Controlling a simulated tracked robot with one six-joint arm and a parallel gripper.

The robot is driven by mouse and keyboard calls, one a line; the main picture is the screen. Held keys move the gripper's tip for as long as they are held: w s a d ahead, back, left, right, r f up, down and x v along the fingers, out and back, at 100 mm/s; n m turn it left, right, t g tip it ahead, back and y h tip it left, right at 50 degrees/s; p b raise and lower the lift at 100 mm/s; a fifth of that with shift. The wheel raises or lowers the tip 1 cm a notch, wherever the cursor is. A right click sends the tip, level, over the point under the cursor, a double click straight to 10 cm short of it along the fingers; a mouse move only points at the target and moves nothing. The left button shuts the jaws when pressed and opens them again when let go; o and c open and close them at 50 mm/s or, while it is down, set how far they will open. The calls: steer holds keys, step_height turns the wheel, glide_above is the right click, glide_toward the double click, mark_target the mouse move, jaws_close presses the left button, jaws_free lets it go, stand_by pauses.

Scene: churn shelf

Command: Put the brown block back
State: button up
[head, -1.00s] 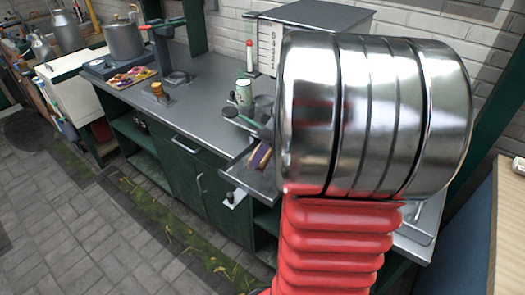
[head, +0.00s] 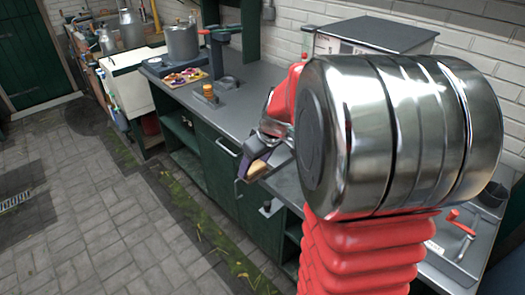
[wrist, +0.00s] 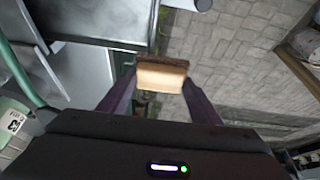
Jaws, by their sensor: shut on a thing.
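The brown block (wrist: 161,76) is between the two purple fingers of my gripper (wrist: 160,92) in the wrist view. Its lit face is pale tan and its upper edge is dark brown. My gripper is shut on it. In the head view my gripper (head: 258,158) is by the front edge of the grey counter, with the tan block (head: 257,168) showing at its tips. My large metal arm link hides much of the counter to the right. The place where the block belongs cannot be told from these views.
The grey counter (head: 240,103) holds a pot (head: 183,43), a board with colourful pieces (head: 185,76) and a small orange-brown jar (head: 209,91). Green cabinets (head: 218,165) stand below. A grey box (head: 370,36) stands behind my arm. The paved floor (head: 100,215) at left is clear.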

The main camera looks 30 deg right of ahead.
steer(key=w+a+m, duration=0.1)
steer(key=w+a, duration=0.3)
steer(key=a, duration=0.5)
steer(key=w+a+f+m, duration=0.1)
steer(key=w+a, duration=0.4)
steer(key=a, duration=0.4)
steer(key=shift+a+f+h, duration=0.2)
steer(key=shift+h, duration=0.2)
